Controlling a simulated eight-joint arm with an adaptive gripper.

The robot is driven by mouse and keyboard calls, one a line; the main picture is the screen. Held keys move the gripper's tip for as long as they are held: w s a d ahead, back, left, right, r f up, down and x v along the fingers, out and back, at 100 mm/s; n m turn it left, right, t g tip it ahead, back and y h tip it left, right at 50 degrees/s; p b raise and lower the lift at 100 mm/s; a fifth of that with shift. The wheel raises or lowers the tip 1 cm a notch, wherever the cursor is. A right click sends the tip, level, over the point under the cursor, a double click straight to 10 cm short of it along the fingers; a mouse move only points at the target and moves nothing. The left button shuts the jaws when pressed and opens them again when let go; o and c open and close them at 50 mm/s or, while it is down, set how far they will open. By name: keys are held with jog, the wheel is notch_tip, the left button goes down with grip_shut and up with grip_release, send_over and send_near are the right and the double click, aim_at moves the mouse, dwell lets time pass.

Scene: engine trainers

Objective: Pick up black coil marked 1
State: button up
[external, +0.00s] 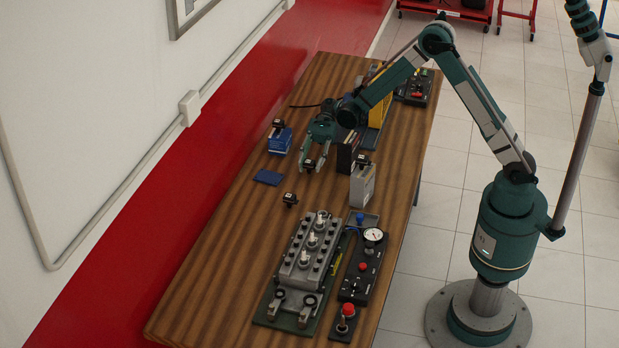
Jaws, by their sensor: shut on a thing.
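My gripper (314,159) hangs over the middle of the table, pointing down, and is shut on a small dark coil (310,164). The fingers hide most of this coil, and its mark is too small to read. Similar black coils with pale labels stand nearby: one on the blue box (278,124) to the left, one on the grey box (362,159) to the right, and one on the bare table (290,198) in front. I cannot read which of them is marked 1.
The wooden table (215,255) holds a blue box (280,142), a flat blue pad (268,177), a grey box (361,186), a grey engine block (306,257) and a black gauge panel (362,268). A yellow case (378,100) stands behind my arm. The table's left front is clear.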

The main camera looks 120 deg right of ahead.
aim_at(311, 163)
notch_tip(311, 163, up, 8)
jog(key=shift+r+p, duration=0.25)
jog(key=shift+p, duration=0.7)
